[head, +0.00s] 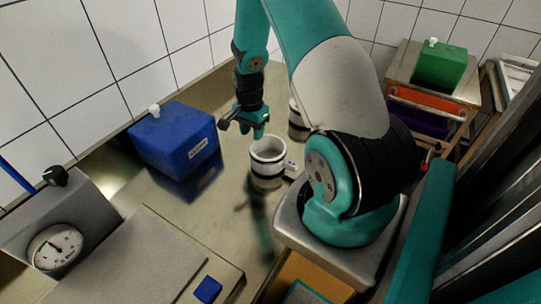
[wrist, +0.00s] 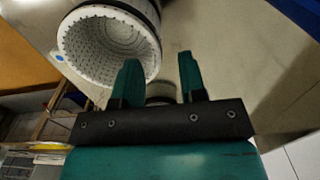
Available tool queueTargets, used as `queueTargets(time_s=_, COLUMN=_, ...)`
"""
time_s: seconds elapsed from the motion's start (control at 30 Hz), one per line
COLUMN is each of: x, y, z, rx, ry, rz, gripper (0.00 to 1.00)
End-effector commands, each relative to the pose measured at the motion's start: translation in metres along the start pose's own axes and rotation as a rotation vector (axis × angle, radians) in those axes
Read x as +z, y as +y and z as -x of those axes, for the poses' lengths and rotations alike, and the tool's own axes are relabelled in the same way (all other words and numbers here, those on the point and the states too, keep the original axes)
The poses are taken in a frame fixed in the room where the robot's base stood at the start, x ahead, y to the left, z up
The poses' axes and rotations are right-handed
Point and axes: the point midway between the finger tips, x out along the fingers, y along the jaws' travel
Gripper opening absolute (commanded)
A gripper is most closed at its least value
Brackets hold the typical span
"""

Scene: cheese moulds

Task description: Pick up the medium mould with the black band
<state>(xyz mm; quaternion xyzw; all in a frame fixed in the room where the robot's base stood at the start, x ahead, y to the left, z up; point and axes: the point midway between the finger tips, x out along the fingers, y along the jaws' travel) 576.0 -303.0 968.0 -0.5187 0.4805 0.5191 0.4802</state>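A white mould with a black band (head: 267,161) stands upright and open-topped on the steel table in the head view. A second white mould with dark banding (head: 296,122) stands behind it, partly hidden by my arm. I cannot tell from size which is the medium one. My gripper (head: 243,126) is open and empty, above the table just behind and left of the front mould. In the wrist view my gripper (wrist: 158,60) has its fingers apart. A white perforated mould (wrist: 108,45) with a black band shows close at upper left; another round mould (wrist: 160,92) shows partly between the fingers.
A blue canister (head: 175,140) stands left of the moulds. A gauge (head: 58,247) and a ribbed board (head: 130,262) are at lower left. A green canister (head: 440,65) stands on a cart at right.

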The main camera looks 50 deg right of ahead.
Motion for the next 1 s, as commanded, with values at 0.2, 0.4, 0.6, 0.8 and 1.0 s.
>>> queueTargets(time_s=0.2, x=0.001, y=0.001, z=-0.012, rx=0.002, ry=-0.002, rz=0.001, gripper=0.38)
queueTargets(time_s=0.4, x=0.001, y=0.005, z=-0.037, rx=0.003, ry=-0.002, rz=0.0, gripper=0.38)
queueTargets(time_s=0.6, x=0.001, y=0.004, z=-0.057, rx=0.0, ry=0.0, rz=0.001, gripper=0.38)
queueTargets(time_s=0.8, x=0.001, y=0.003, z=-0.059, rx=-0.001, ry=0.0, rz=0.001, gripper=0.38)
queueTargets(time_s=1.0, x=0.001, y=0.003, z=-0.059, rx=-0.001, ry=0.0, rz=0.001, gripper=0.0)
